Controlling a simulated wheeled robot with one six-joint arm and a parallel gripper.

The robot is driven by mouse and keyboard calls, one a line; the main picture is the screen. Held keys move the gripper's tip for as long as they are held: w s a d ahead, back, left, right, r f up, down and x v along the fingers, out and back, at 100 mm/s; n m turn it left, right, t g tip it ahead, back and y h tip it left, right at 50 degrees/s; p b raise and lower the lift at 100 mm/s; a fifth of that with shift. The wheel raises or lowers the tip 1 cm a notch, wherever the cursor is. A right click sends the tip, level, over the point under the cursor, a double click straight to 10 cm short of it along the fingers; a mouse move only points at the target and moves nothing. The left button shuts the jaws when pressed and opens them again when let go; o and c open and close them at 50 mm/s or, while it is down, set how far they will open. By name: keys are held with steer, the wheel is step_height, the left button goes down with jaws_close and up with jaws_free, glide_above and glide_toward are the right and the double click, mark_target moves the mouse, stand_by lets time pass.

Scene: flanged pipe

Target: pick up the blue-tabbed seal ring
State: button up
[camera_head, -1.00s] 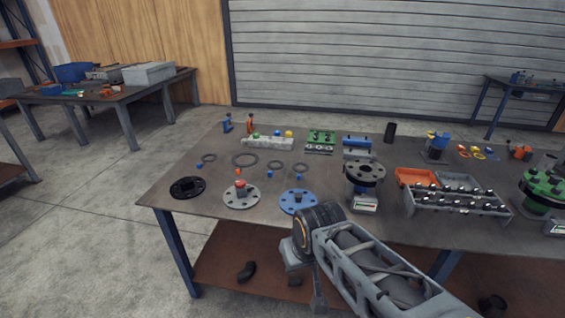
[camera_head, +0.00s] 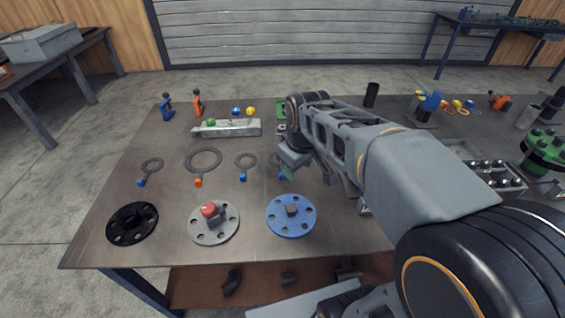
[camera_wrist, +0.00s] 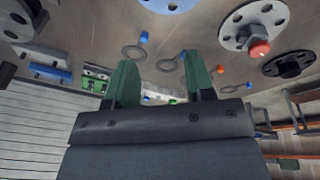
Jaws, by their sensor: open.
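Several grey seal rings lie flat on the table, three with blue tabs: a small ring at the left (camera_head: 152,164), a middle one (camera_head: 245,160), and one (camera_head: 273,160) partly hidden by my gripper. A larger ring (camera_head: 203,160) has an orange tab. The pictures do not settle which blue-tabbed ring is meant. My gripper (camera_head: 289,172) is over the table near the rightmost ring, apart from it. In the wrist view its green fingers (camera_wrist: 159,60) are spread and empty, with two blue-tabbed rings (camera_wrist: 135,53) (camera_wrist: 166,65) visible between them.
A black flange (camera_head: 132,223), a grey flange with a red knob (camera_head: 213,222) and a blue flange (camera_head: 290,215) lie along the front. My arm hides much of the table's right side.

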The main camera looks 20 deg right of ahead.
steer(key=w+f+n+g+b, duration=0.1)
steer(key=w+f+n, duration=0.2)
steer(key=w+n, duration=0.35)
steer(key=w+f+n+g+b, duration=0.1)
steer(key=w+f+n, duration=0.2)
steer(key=w, duration=0.7)
steer(key=shift+n, duration=0.45)
steer(key=f, duration=0.8)
steer(key=shift+w, duration=0.35)
steer(key=shift+a+f+p, duration=0.15)
steer(key=shift+f+p, duration=0.2)
steer(key=shift+f, duration=2.75)
steer(key=shift+c, duration=0.5)
jaws_close()
